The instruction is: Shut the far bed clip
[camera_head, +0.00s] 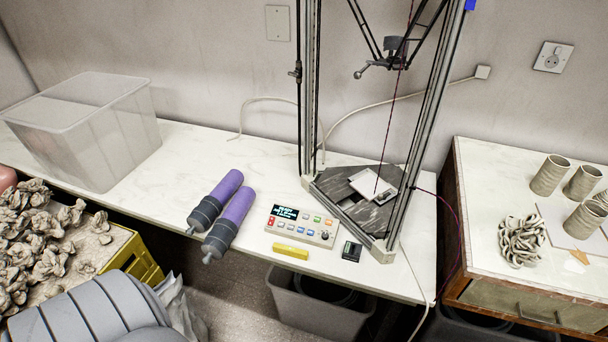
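The delta printer (310,90) stands on the white bench, with tall metal posts and a dark triangular base. Its bed is a white square plate (366,181) on the dark base (372,216), turned at an angle. A small dark and light piece (385,196) sits at the plate's right side; I cannot tell whether it is a clip. The far bed clip is too small or hidden to make out, so I cannot tell whether it is open or shut. The print head (396,46) hangs well above the bed on thin arms. Neither of my grippers is in view.
A control panel (301,226), a yellow block (290,251) and a small black box (352,250) lie in front of the printer. Two purple cartridges (229,222) lie to its left. A clear bin (95,130) stands further left. Clay cups (550,174) stand on the right cabinet.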

